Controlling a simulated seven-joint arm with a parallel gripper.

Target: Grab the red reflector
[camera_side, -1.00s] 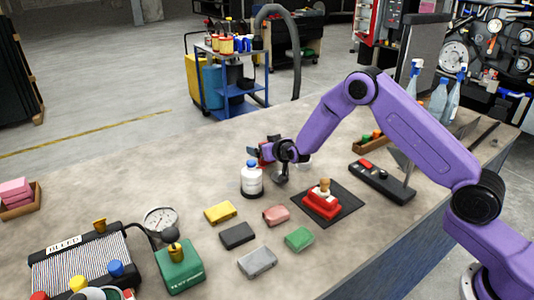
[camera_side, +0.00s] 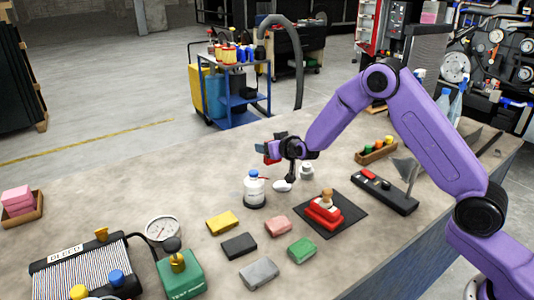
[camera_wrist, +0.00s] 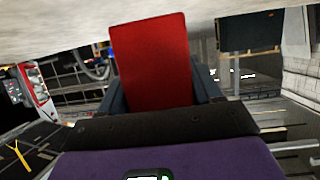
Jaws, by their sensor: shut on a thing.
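The red reflector (camera_wrist: 152,65) is a flat red slab standing between my gripper's fingers in the wrist view. In the side view only a small red part of the reflector (camera_side: 271,160) shows by the fingers. My gripper (camera_side: 271,150) is shut on it and holds it above the bench, just behind and above a white bottle (camera_side: 254,187) with a blue cap. The fingers hide part of the reflector. I cannot tell the exact gap to the bench.
Yellow, black, pink, grey and green blocks lie in front, including a yellow block (camera_side: 222,222). A red stamp-like item (camera_side: 324,214) sits on a black mat (camera_side: 350,221). A white oval thing (camera_side: 282,186) and small jar (camera_side: 307,171) are near the bottle. A gauge (camera_side: 162,228) stands left.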

